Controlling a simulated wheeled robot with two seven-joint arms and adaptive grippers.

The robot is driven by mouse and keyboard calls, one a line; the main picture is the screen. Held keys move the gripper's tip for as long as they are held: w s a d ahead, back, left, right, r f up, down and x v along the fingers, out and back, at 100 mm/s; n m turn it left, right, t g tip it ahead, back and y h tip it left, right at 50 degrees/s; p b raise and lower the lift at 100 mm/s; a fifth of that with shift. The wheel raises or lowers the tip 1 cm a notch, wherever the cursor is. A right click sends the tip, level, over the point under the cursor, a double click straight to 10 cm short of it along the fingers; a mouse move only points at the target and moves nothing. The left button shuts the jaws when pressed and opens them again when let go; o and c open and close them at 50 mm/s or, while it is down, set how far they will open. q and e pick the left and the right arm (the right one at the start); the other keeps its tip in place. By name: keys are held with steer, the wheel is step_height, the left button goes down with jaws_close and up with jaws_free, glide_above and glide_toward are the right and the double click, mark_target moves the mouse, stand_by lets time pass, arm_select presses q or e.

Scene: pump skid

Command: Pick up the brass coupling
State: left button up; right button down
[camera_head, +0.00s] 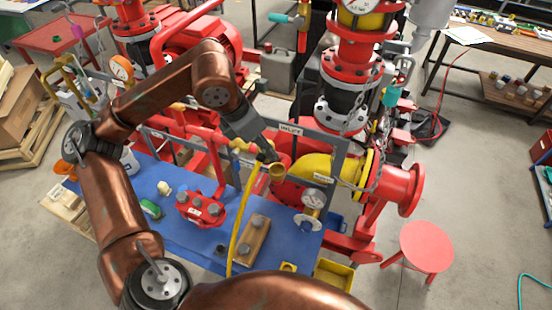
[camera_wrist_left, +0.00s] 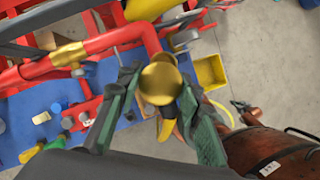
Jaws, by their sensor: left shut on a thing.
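The brass coupling (camera_head: 277,171) is a round golden piece held at the tip of my left gripper (camera_head: 266,157), above the back edge of the blue bench. In the left wrist view the brass coupling (camera_wrist_left: 160,83) shows as a round face between the two green-grey fingers of my left gripper (camera_wrist_left: 157,98). The fingers are shut on it. A yellow hose (camera_head: 240,225) runs up from the bench toward it; whether they are joined I cannot tell. In the wrist view a copper arm with a small dark tip (camera_wrist_left: 241,106), seemingly my right gripper, shows at the right.
The blue bench (camera_head: 180,232) carries a red valve block (camera_head: 200,208), a wooden block with bolts (camera_head: 250,240) and a green item (camera_head: 151,209). A yellow bin (camera_head: 335,274) and red stool (camera_head: 426,246) stand nearby.

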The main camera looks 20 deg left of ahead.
arm_select(q)
steer(key=s+a+r+b, duration=0.3)
steer(key=s+a+r, duration=0.3)
steer(key=s+a, duration=0.1)
steer(key=shift+s+a+r+b, duration=0.15)
steer(key=shift+a+b, duration=0.2)
steer(key=shift+a, duration=0.35)
